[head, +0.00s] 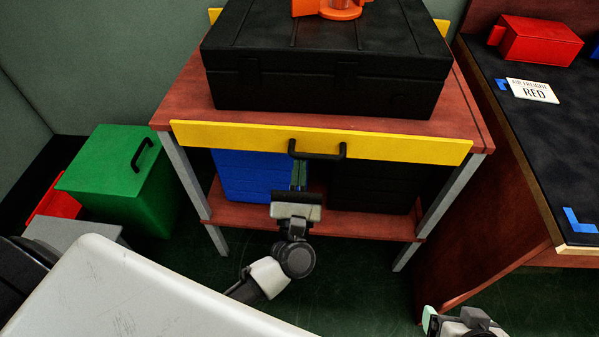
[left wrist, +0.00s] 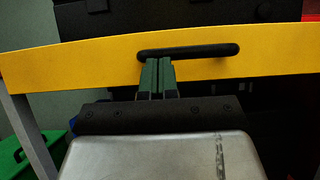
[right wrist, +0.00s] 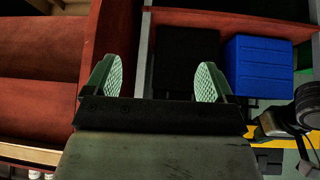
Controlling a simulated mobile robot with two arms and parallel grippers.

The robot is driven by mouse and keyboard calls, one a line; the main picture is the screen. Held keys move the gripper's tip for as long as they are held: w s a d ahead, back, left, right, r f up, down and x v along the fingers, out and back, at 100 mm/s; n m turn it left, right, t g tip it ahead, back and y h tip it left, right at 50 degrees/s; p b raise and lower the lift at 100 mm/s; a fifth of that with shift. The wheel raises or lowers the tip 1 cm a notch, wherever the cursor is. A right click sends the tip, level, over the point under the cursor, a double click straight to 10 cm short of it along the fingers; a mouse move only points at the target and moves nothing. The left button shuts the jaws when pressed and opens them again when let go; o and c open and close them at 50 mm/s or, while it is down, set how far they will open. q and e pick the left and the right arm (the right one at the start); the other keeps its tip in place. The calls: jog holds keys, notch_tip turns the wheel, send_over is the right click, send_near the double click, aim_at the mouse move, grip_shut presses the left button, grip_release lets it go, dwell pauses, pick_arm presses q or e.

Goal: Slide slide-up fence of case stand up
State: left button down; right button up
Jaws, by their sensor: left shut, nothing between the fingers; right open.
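The slide-up fence is a yellow board (head: 400,147) along the front edge of the red-brown case stand (head: 185,104). It has a black handle (head: 318,154) near its middle. In the left wrist view the fence (left wrist: 90,60) spans the picture and the handle (left wrist: 190,50) lies just beyond my fingertips. My left gripper (head: 298,172) is shut and empty, its green fingers just below the handle; I cannot tell whether they touch it. My right gripper (right wrist: 155,80) is open and empty, low at the right, away from the stand's fence.
A black case (head: 325,80) lies on the stand top with an orange object (head: 340,10) on it. Blue (head: 250,175) and black boxes sit on the lower shelf. A green bin (head: 125,185) stands left. A black-topped table (head: 535,110) with a red box (head: 537,42) stands right.

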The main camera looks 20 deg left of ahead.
pick_arm(q)
notch_tip(320, 180, up, 4)
jog(key=shift+p, duration=0.8)
pick_arm(e)
jog(key=s+g, duration=0.1)
jog(key=s+d+g, duration=0.1)
jog(key=s, duration=0.1)
jog(key=s+g+h, duration=0.1)
jog(key=s, duration=0.1)
jog(key=shift+s+d+f+g, duration=0.2)
jog(key=shift+d+f+g, duration=0.1)
jog(key=shift+d+g, duration=0.1)
pick_arm(q)
notch_tip(320, 180, down, 2)
jog(key=shift+s+f+b, duration=0.15)
jog(key=shift+f+b, duration=0.05)
jog(key=shift+b, duration=1.05)
jog(key=b, duration=0.3)
send_near(299, 157)
notch_tip(299, 157, down, 3)
jog(key=s, duration=0.2)
jog(key=shift+d, duration=0.45)
pick_arm(e)
jog(key=w+a+r+t+y, duration=0.3)
jog(key=w+a+r+t, duration=0.3)
jog(key=w+t, duration=0.5)
jog(key=shift+a+r+t, duration=0.15)
jog(key=shift+r+t, duration=0.15)
jog(key=shift+r, duration=0.45)
